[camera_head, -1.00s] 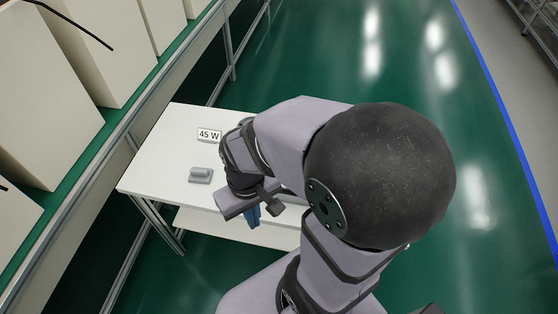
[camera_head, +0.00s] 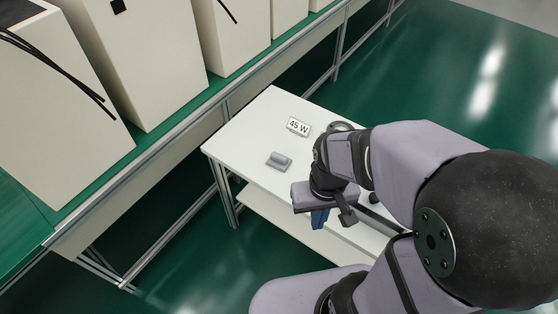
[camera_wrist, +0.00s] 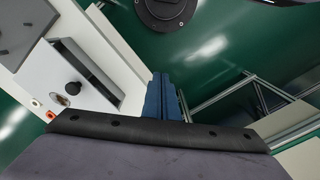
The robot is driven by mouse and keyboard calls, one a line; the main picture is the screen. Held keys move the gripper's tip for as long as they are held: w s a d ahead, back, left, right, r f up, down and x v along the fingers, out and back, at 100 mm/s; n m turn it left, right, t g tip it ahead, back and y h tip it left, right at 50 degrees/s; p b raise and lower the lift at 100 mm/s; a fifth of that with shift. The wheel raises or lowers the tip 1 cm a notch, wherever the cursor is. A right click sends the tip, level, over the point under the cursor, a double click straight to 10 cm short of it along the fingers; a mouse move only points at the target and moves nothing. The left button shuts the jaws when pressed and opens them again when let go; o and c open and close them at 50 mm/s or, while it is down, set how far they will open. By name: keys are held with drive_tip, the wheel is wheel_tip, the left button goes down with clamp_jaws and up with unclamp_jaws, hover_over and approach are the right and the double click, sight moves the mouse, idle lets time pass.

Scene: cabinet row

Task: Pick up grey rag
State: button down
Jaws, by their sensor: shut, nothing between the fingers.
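A small grey folded or rolled piece (camera_head: 279,161) lies on the white table (camera_head: 262,121), near its left side; it looks like the grey rag, but its make is too small to tell. My gripper (camera_head: 319,218) has blue fingers and hangs at the table's front edge, to the right of and nearer than the grey piece, apart from it. In the wrist view my blue fingers (camera_wrist: 165,98) are together with nothing between them. I cannot make out the rag in the wrist view.
A lower shelf (camera_head: 290,221) is under the tabletop. Several large cream boxes (camera_head: 139,60) stand on a green-topped bench at left.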

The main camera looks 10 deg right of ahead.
drive_tip(key=shift+c, duration=2)
unclamp_jaws()
drive_tip(key=n+t+h+b, duration=0.1)
drive_tip(key=n+b, duration=0.8)
drive_tip(key=n, duration=1.9)
hover_over(279, 156)
drive_tip(key=f, duration=1.1)
drive_tip(key=shift+s+a, duration=0.2)
drive_tip(key=shift+a, duration=0.05)
drive_tip(key=shift+w+d+f+p, duration=0.15)
drive_tip(key=shift+f+p, duration=0.55)
drive_tip(key=shift+f, duration=1.1)
drive_tip(key=shift+w+d+f+p, duration=0.15)
drive_tip(key=shift+f+p, duration=0.5)
drive_tip(key=shift+f, duration=1.15)
